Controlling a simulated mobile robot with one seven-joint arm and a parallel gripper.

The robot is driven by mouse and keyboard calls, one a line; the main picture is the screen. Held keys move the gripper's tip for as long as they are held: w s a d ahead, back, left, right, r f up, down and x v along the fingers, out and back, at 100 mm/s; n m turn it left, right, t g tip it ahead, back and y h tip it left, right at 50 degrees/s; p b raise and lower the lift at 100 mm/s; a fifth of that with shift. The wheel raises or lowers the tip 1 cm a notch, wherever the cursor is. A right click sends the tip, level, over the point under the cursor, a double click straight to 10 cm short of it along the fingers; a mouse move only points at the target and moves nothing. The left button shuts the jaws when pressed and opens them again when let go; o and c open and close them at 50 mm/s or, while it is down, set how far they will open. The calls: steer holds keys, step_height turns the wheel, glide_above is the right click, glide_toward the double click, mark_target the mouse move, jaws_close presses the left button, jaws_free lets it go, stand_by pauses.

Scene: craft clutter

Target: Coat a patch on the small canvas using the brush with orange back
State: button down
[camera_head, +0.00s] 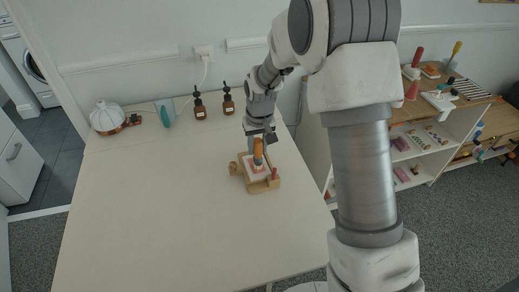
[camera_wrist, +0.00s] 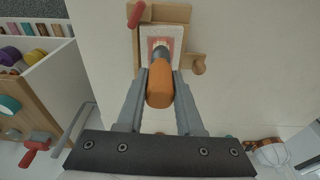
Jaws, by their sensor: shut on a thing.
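The brush with the orange back (camera_head: 258,147) is upright between the fingers of my gripper (camera_head: 262,139). In the wrist view my gripper (camera_wrist: 160,80) is shut on the orange handle (camera_wrist: 159,88). The brush's grey lower part (camera_wrist: 160,53) is over the small canvas (camera_wrist: 176,32), which is pale with a reddish patch near the brush. I cannot tell whether the bristles touch it. The canvas (camera_head: 249,171) lies on a wooden holder (camera_head: 262,187), which also shows in the wrist view (camera_wrist: 180,13). The brush hides part of the canvas.
A red-handled thing (camera_head: 275,174) and a wooden knob (camera_head: 233,168) are at the holder's sides. Two brown bottles (camera_head: 199,108) (camera_head: 228,105), a teal object (camera_head: 166,113) and a white ribbed object (camera_head: 106,118) stand at the back. The table's left and front are clear.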

steer(key=shift+w, duration=0.2)
stand_by(0.3)
steer(key=shift+w+a, duration=0.2)
steer(key=shift+w, duration=0.45)
steer(key=shift+s, duration=0.1)
steer(key=shift+s+d+f+b, duration=0.1)
steer(key=shift+s+d+b, duration=0.1)
steer(key=shift+s, duration=0.5)
steer(key=shift+s+d+b, duration=0.1)
steer(key=shift+s+d, duration=0.1)
steer(key=shift+s, duration=0.5)
